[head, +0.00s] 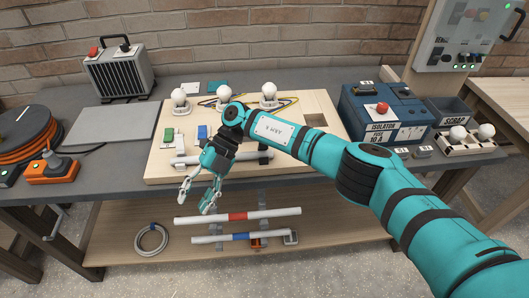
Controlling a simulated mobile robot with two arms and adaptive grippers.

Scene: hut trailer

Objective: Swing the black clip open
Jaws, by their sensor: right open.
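A white pipe (188,160) lies along the front of the pale wooden board (160,173). I cannot tell from this view which is the task's black clip, or whether either is open. My right arm reaches across the board and hides its middle. My right gripper (198,193) is open and empty, pointing down in front of the board's front edge, apart from both fittings. My left gripper is out of view.
A blue isolator box (385,112) stands right; an orange cable reel (25,135) stands left. A lower shelf (340,220) holds pipes (238,216). A grey sheet (112,123) lies left.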

